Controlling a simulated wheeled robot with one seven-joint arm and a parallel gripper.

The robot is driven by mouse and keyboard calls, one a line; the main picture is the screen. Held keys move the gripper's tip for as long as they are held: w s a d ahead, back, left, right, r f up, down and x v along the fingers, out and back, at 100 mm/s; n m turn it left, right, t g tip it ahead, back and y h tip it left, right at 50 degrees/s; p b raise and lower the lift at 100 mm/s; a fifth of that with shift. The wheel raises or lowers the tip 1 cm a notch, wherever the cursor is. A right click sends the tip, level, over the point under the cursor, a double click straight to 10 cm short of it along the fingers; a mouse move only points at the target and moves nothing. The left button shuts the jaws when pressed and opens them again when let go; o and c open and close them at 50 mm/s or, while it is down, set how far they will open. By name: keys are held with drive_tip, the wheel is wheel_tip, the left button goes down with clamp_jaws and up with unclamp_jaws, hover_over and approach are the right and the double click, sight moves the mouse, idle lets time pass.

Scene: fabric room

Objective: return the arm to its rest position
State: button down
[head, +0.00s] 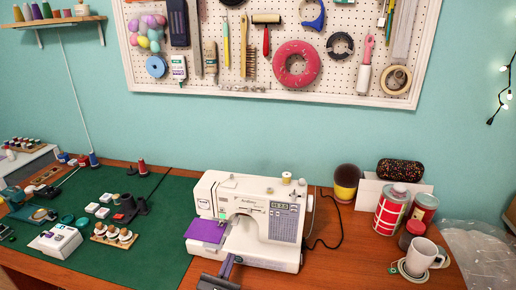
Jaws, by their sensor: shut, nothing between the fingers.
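My gripper (228,262) shows at the bottom edge of the head view, just in front of the white sewing machine (250,217). Its dark body is partly cut off by the frame, and its narrow fingers point up toward the machine's base. The fingers are shut with nothing between them. I cannot tell whether they touch the machine. The rest of my arm is out of view.
A green cutting mat (150,255) with several small sewing items covers the table's left side. A white mug (422,256), red-and-white tin (391,210) and patterned case (399,171) stand at right. A pegboard (215,62) hangs behind. Bare wooden table (350,262) lies right of the machine.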

drive_tip(key=s+d+r+m+g+h+p, duration=0.2)
drive_tip(key=s+d+m+g, duration=0.1)
drive_tip(key=d+m+g, duration=0.4)
drive_tip(key=s+d+r+m+g+h+p, duration=0.15)
drive_tip(key=d+m+g, duration=0.3)
drive_tip(key=d, duration=0.45)
drive_tip(key=s+d+r+m+g+h+p, duration=0.2)
drive_tip(key=s+d+r+m+g+h, duration=0.25)
drive_tip(key=d, duration=0.45)
drive_tip(key=s+d+r+m+g+y+p, duration=0.1)
drive_tip(key=s+r+m+y+p, duration=0.5)
drive_tip(key=r+m+y, duration=0.6)
drive_tip(key=s+m+y, duration=0.1)
drive_tip(key=m, duration=0.2)
drive_tip(key=shift+d+r, duration=0.25)
drive_tip(key=shift+d, duration=0.05)
